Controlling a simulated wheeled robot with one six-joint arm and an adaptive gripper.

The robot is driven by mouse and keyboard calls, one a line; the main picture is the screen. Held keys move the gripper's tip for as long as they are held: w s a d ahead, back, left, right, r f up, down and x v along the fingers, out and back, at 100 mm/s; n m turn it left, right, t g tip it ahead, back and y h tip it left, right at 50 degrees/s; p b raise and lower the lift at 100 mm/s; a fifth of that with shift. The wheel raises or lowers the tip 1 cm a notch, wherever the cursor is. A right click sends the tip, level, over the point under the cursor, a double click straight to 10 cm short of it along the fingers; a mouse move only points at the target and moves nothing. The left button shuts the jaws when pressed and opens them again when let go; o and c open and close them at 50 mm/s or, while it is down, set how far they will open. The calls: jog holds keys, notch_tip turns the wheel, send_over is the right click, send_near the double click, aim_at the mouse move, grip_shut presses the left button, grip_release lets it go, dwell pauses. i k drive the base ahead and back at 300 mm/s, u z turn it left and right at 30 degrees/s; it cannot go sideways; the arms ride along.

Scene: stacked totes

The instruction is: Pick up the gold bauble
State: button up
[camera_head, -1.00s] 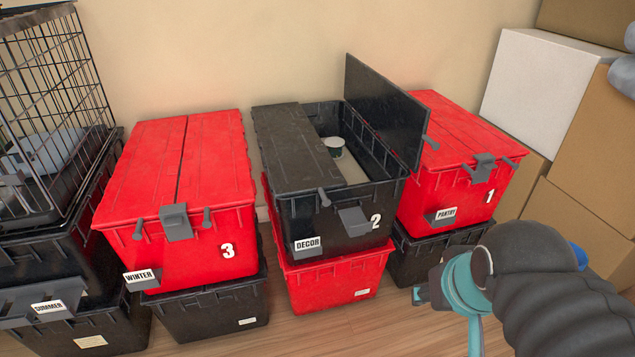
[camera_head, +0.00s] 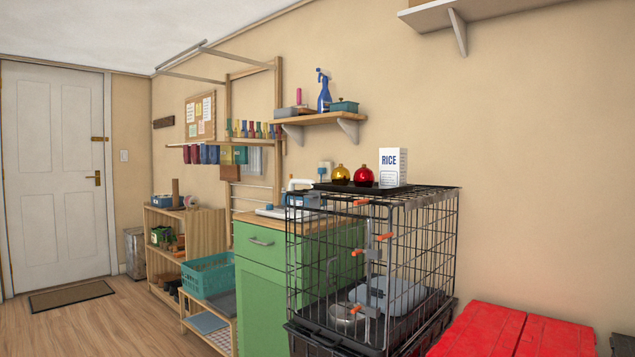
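The gold bauble (camera_head: 341,174) is a small round shiny ornament. It sits on a dark tray (camera_head: 365,189) on top of a black wire crate (camera_head: 425,240). A red bauble (camera_head: 364,176) stands just to its right, and a white box marked RICE (camera_head: 393,166) stands right of that. The side of the gold bauble facing me is unobstructed. My gripper is not in this view.
A green cabinet (camera_head: 262,277) with a sink stands left of the crate. A red tote lid (camera_head: 515,333) is at the lower right. A wall shelf (camera_head: 318,119) holds a blue spray bottle (camera_head: 324,92) above. Open floor (camera_head: 95,320) lies at the left.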

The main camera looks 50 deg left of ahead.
aim_at(340, 176)
jog(key=u, duration=2.2)
jog(key=i, duration=1.15)
jog(key=u, duration=0.25)
